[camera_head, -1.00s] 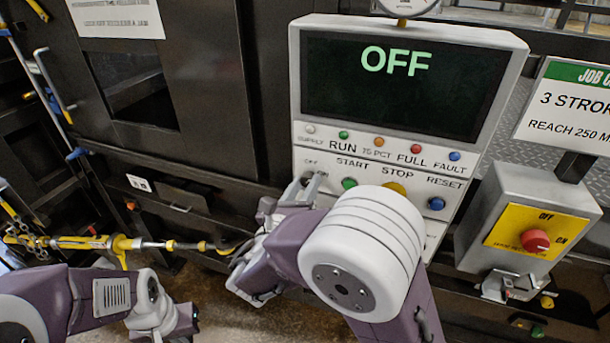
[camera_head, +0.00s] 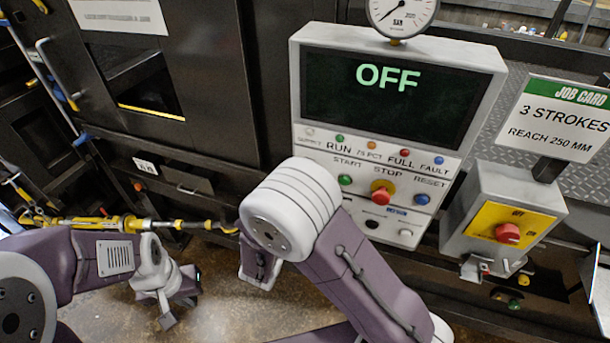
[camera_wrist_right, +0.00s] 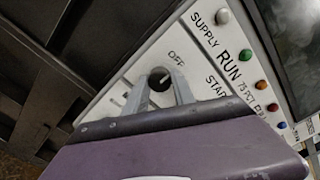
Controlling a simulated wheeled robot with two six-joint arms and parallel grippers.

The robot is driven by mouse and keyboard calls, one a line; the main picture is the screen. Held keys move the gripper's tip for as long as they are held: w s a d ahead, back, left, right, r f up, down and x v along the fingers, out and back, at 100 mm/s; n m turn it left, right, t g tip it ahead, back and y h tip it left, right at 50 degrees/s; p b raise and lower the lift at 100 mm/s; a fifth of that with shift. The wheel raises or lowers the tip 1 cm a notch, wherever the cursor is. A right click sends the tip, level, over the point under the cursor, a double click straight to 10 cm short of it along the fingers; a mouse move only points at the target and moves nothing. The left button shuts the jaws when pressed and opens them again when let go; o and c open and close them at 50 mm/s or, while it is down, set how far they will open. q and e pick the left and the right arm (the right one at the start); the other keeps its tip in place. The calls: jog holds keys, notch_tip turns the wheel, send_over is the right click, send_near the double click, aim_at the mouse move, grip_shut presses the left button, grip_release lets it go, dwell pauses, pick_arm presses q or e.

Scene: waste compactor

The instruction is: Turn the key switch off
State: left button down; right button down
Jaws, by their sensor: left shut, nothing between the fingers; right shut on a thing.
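The key switch is a round black knob (camera_wrist_right: 159,79) on the pale panel, beside the printed word OFF, in the right wrist view. My right gripper (camera_wrist_right: 157,92) has a finger on each side of it and is shut on it. In the head view, my right arm's white joint hides both the key switch and this gripper. The control panel's screen (camera_head: 385,95) reads OFF in green. My left gripper (camera_head: 167,318) is shut and empty, low at the left, away from the panel.
Near my right arm are the red STOP button (camera_head: 382,192), green START button (camera_head: 345,180) and blue RESET button (camera_head: 421,199). A yellow-faced box with a red knob (camera_head: 507,233) stands at right. A yellow tool (camera_head: 110,223) lies behind my left arm.

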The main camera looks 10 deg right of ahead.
dwell(0.3)
jog(key=c, duration=1.1)
grip_release()
jog(key=shift+o, duration=0.2)
jog(key=b+v, duration=0.3)
jog(key=v, duration=0.6)
